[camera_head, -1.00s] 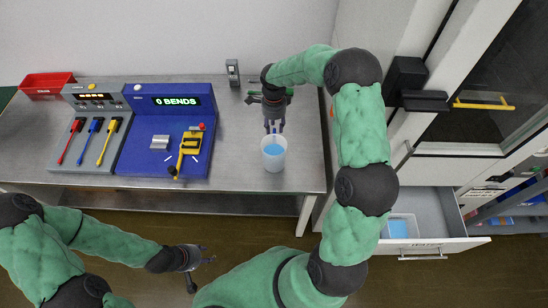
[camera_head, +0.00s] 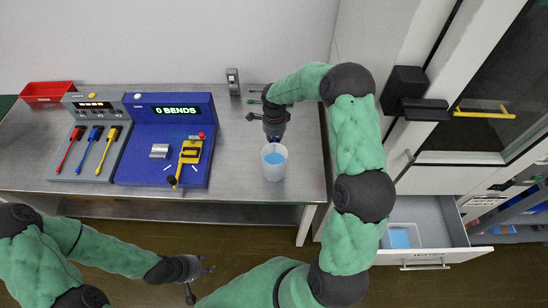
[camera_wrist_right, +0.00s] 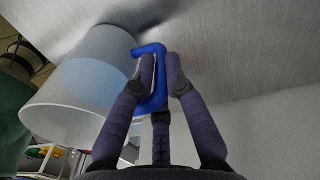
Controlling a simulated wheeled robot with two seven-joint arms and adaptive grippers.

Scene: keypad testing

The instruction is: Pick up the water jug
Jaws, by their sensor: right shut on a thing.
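The water jug (camera_head: 274,166) is a translucent white container with blue water inside, standing near the right end of the metal table (camera_head: 240,160). In the right wrist view the jug (camera_wrist_right: 85,85) has a blue handle (camera_wrist_right: 150,49) on its side. My right gripper (camera_head: 274,138) is at the back of the jug, and in the wrist view its fingers (camera_wrist_right: 160,75) are shut on the blue handle. From the head view I cannot tell whether the jug touches the table. My left gripper (camera_head: 208,269) is in front of the table, over the floor, with fingers apart and empty.
A blue test panel (camera_head: 165,165) with a yellow lever and a "0 BENDS" display stands left of the jug. A grey panel with coloured handles (camera_head: 95,150) and a red tray (camera_head: 45,92) are further left. An open drawer (camera_head: 425,220) is at right.

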